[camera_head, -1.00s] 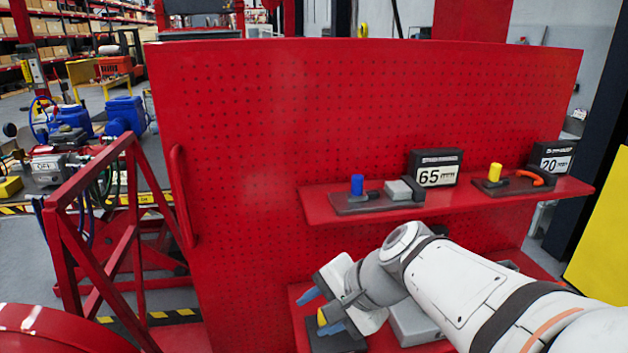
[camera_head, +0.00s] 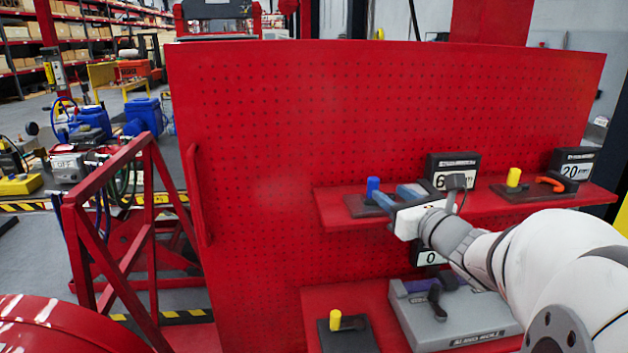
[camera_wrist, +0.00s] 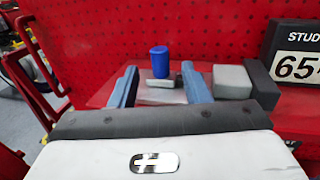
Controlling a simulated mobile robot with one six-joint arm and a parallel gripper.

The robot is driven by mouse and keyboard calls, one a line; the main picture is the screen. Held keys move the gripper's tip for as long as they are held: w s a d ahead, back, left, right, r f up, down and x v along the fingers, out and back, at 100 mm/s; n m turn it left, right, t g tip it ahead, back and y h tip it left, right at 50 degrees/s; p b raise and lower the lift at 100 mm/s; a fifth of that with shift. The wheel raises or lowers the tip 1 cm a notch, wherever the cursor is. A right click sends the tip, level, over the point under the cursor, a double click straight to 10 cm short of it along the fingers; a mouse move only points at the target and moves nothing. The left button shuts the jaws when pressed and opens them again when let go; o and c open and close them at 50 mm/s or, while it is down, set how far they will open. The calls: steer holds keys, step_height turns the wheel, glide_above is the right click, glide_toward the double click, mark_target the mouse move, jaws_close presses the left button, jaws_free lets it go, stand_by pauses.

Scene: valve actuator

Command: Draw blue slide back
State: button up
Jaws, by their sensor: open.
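The blue slide knob (camera_head: 373,189) stands upright on a dark base on the upper red shelf, at the shelf's left end. It also shows in the wrist view (camera_wrist: 160,62), ahead of my gripper and between the lines of its two fingers. My gripper (camera_head: 392,198) is open, with blue-grey fingers, just right of the knob in the head view. In the wrist view my gripper (camera_wrist: 160,84) has one finger on each side of the knob. I cannot tell whether the fingertips reach around it. A grey block (camera_wrist: 232,81) sits just right of the right finger.
A 65 mm display (camera_wrist: 295,55) stands right of the grey block. A yellow knob (camera_head: 514,178) and a 20 mm display (camera_head: 573,166) are farther right on the upper shelf (camera_head: 480,207). The red pegboard (camera_head: 290,130) rises behind. Below are a yellow knob (camera_head: 335,319) and a grey box (camera_head: 460,317).

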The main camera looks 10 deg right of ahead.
mark_target(377, 184)
steer(key=p+x, duration=0.1)
steer(key=x, duration=0.6)
steer(key=shift+w+a+p, duration=0.1)
steer(key=shift+w+p, duration=0.2)
steer(key=shift+p, duration=0.05)
steer(key=shift+c, duration=0.4)
jaws_close()
